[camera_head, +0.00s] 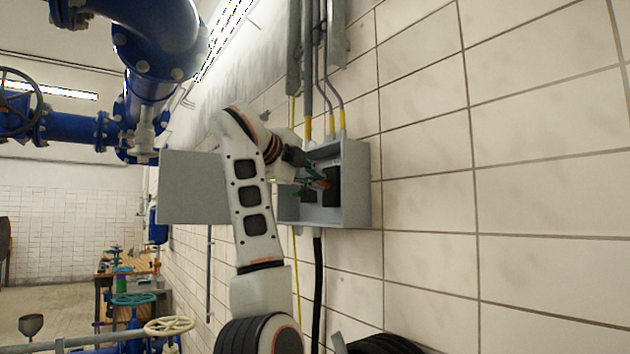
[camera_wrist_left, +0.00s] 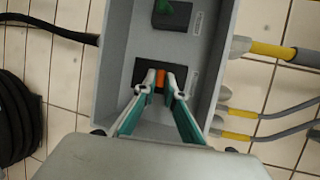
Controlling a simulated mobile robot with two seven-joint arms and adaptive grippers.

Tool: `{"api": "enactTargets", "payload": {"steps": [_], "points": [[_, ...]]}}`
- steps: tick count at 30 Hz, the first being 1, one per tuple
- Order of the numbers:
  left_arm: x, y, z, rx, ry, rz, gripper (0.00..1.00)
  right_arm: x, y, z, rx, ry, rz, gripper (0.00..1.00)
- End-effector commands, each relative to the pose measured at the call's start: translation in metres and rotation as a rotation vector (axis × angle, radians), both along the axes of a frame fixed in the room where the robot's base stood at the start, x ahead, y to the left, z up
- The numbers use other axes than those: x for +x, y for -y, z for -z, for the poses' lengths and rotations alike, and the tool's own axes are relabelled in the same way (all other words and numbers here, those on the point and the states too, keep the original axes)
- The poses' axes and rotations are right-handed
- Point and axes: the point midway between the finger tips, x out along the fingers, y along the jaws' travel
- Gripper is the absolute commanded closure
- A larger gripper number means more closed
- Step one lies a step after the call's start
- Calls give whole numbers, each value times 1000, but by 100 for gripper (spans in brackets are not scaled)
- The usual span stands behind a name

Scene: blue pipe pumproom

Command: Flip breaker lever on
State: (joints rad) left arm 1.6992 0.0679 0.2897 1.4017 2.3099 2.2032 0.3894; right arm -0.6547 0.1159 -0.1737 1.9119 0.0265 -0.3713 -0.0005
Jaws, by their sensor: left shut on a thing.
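A grey open breaker box (camera_head: 355,185) is mounted on the tiled wall, its door (camera_head: 190,187) swung out to the left. In the left wrist view the box (camera_wrist_left: 118,60) holds a black breaker with an orange lever (camera_wrist_left: 159,80). A second black breaker with a green lever (camera_wrist_left: 163,10) sits farther up in that picture. My left gripper (camera_head: 321,180) reaches into the box. In the wrist view its fingertips (camera_wrist_left: 160,79) are shut on the orange lever, one on each side. My right gripper is out of view.
Conduits with yellow ends (camera_head: 308,128) enter the box from above, and a black cable (camera_head: 318,280) hangs below. A black coiled hose (camera_wrist_left: 20,120) is on the wall nearby. Blue pipes (camera_head: 160,40) run overhead at left. The tiled wall right of the box is clear.

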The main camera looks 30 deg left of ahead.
Motion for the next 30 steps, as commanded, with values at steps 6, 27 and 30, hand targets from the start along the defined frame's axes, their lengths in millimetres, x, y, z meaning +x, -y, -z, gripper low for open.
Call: {"api": "enactTargets", "payload": {"steps": [6,27,30], "points": [[2,2,-6,37,-92,2,100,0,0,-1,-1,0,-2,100],[3,1,-7,63,-152,0,73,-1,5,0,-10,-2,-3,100],[3,1,-7,63,-152,0,73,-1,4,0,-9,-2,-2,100]]}}
